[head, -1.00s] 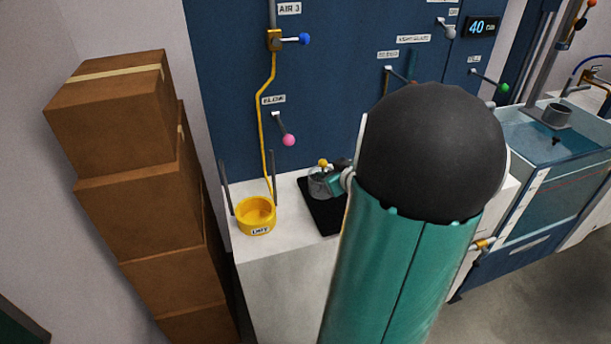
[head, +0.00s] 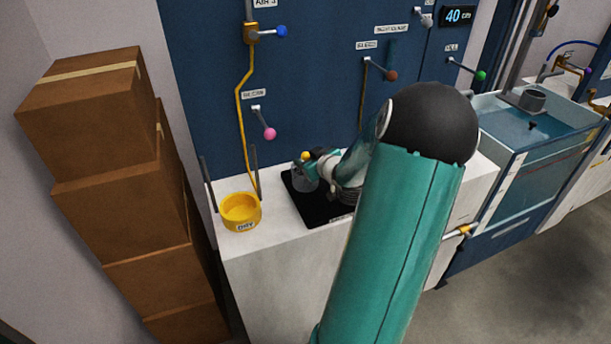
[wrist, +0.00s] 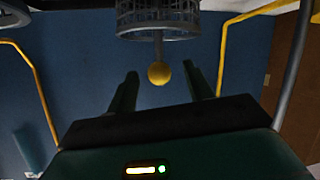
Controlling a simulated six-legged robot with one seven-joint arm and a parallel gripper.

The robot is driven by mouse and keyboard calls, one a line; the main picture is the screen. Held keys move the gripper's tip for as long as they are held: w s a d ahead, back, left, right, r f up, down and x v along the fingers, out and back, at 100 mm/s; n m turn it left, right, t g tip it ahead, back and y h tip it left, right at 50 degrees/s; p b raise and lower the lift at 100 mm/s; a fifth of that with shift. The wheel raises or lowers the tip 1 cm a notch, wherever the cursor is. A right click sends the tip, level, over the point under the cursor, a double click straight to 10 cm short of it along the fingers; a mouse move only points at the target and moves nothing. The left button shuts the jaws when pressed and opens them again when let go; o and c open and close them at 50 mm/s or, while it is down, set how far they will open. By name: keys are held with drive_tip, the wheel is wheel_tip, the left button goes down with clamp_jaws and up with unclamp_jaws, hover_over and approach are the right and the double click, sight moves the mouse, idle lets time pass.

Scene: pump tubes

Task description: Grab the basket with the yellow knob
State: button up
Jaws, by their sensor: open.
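The basket is a grey wire cage with a stem and a round yellow knob. In the head view the basket (head: 304,180) stands on a black mat (head: 322,211) on the white counter, its yellow knob (head: 305,156) on top. In the wrist view the picture is upside down: the basket (wrist: 158,18) is at the top and the knob (wrist: 159,74) points down. My gripper (wrist: 160,72) is open, with the knob seen between its fingertips. I cannot tell how deep the knob sits between them. In the head view my gripper (head: 313,166) is at the knob, partly covering the basket.
A yellow cup (head: 240,212) between two dark upright rods stands left of the mat. A pink-knobbed lever (head: 269,133) and a yellow pipe (head: 240,110) are on the blue wall behind. Stacked boxes (head: 110,180) stand left; a water tank (head: 535,150) is right.

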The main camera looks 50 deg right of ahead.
drive_tip(key=x, duration=0.4)
drive_tip(key=shift+d, duration=0.1)
clamp_jaws()
drive_tip(key=shift+r, duration=0.15)
